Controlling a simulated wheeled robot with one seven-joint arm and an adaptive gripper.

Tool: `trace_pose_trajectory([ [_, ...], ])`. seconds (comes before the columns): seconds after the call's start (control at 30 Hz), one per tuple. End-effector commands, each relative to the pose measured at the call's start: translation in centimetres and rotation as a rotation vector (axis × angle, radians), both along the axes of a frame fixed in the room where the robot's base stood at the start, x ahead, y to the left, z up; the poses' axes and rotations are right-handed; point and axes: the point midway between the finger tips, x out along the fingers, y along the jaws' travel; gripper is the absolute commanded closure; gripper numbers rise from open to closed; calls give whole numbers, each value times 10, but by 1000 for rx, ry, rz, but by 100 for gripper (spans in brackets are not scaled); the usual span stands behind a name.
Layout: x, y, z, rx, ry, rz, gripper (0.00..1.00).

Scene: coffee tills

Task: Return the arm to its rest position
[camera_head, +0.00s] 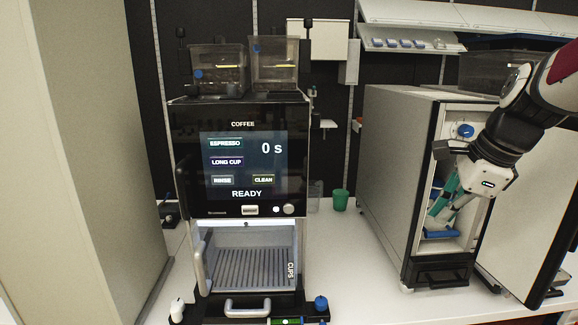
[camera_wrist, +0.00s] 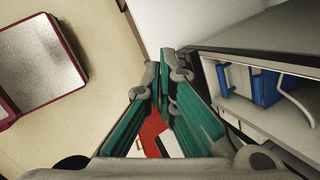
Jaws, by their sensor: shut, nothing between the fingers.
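My arm comes in from the right edge of the head view. My gripper (camera_head: 433,218) has teal fingers that point down and to the left, in front of the opening of the white cabinet (camera_head: 393,180). In the wrist view its fingertips (camera_wrist: 160,62) come together and hold nothing. I cannot tell from the head view how far the fingertips are from the opening. The cabinet's door (camera_head: 530,225) stands open at the right, partly behind my arm. In the wrist view, a blue part (camera_wrist: 265,88) and a pale curved tube (camera_wrist: 295,97) show inside an open compartment.
The coffee machine (camera_head: 243,115) stands left of the cabinet and its screen reads READY and 0 s. A green cup (camera_head: 340,200) stands between them at the back. The counter (camera_head: 345,260) in front is mostly clear. A maroon-edged grey panel (camera_wrist: 38,65) shows over the floor.

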Motion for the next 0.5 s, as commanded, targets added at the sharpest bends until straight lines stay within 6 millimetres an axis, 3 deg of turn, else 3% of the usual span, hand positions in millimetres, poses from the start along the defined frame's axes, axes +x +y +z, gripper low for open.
trace_pose_trajectory([
  [0.03, -21, 15, 6, -48, -25, 137, 100],
  [0.2, -84, 54, 9, -251, -91, 620, 100],
  [0.5, -186, 90, -14, -650, -152, 1407, 100],
])
